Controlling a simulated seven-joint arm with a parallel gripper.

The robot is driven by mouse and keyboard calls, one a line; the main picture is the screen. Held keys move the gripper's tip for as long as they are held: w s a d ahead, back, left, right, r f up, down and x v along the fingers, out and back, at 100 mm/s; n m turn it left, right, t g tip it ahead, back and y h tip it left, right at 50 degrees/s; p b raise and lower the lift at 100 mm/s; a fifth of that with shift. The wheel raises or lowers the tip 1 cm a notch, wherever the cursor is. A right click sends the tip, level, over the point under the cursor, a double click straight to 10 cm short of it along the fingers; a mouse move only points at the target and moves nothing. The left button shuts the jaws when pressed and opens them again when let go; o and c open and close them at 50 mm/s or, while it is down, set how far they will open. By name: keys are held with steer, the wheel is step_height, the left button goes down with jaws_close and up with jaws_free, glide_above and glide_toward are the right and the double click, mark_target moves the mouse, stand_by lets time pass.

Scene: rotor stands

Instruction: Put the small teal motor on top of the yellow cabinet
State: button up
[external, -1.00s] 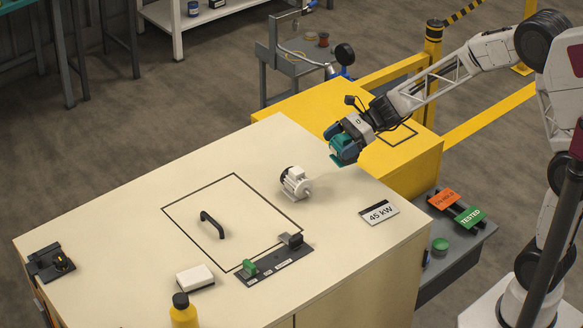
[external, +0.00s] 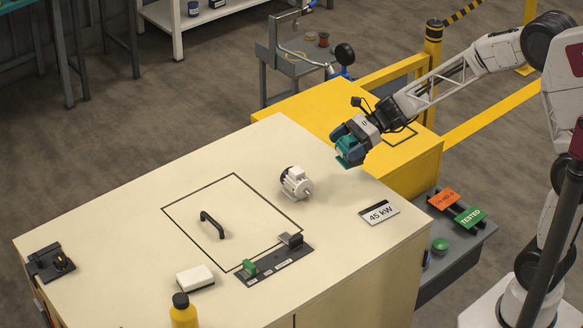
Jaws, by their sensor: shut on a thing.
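The small teal motor (external: 350,151) is held in my gripper (external: 352,143), whose jaws are shut on it. The gripper partly covers the motor. In the picture the motor appears over the far right edge of the cream cabinet, close to the yellow cabinet; I cannot tell its exact height. The yellow cabinet (external: 318,101) stands behind the cream one, with a dark outlined square (external: 407,136) on its top, partly hidden by my arm.
A white motor (external: 295,183) stands on the cream cabinet (external: 120,220), near a "45 kW" plate (external: 380,213). A black handle (external: 212,224), a white box (external: 195,279) and a yellow bottle (external: 183,311) are also there. A yellow rail and post (external: 432,45) stand behind.

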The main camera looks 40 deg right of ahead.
mark_target(345, 145)
steer(key=shift+r, duration=0.1)
steer(key=shift+r, duration=0.55)
step_height(345, 145, up, 4)
steer(key=shift+f, duration=0.1)
steer(key=s+d+m+t+h, duration=0.2)
steer(key=d+m+t+h, duration=0.35)
steer(key=d, duration=1.95)
step_height(345, 145, down, 16)
steer(key=m+t+y, duration=0.1)
steer(key=shift+a+y, duration=0.25)
steer(key=shift+y, duration=0.1)
steer(key=shift+w, duration=0.15)
steer(key=w+f, duration=0.1)
steer(key=w, duration=1.5)
steer(key=shift+d, duration=0.35)
